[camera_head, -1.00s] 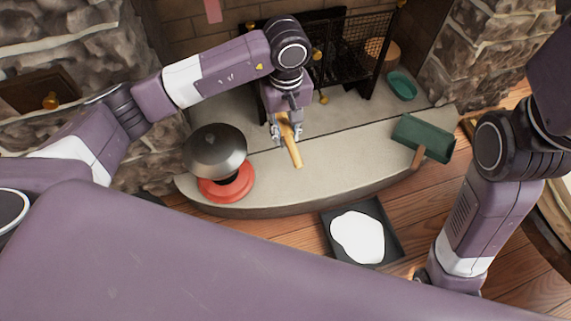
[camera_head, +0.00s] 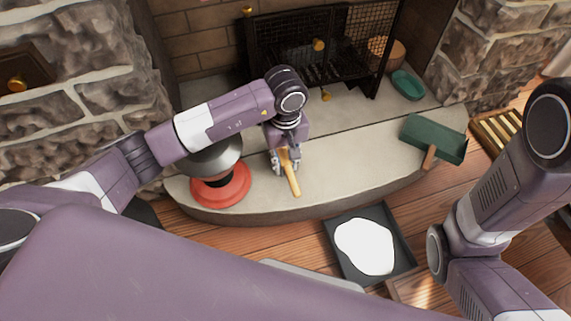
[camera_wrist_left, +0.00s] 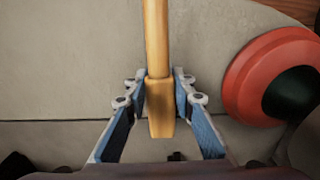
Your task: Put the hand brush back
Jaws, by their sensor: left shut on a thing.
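My left gripper (camera_head: 286,166) is shut on the light wooden handle of the hand brush (camera_head: 293,185), over the stone hearth. In the left wrist view the handle (camera_wrist_left: 155,45) runs between the two fingers of the left gripper (camera_wrist_left: 159,88). Only wood shows there; no bristles are visible. In the head view the handle points toward the hearth's front edge. I cannot tell whether it touches the stone. My right arm is at the right, but its gripper is not visible.
A red round base (camera_head: 222,188) with a dark pot partly behind my left arm stands left of the gripper. A green dustpan (camera_head: 433,138) lies at the hearth's right. A dark tray (camera_head: 403,262) with a white patch is on the floor. A fire screen (camera_head: 352,40) stands behind.

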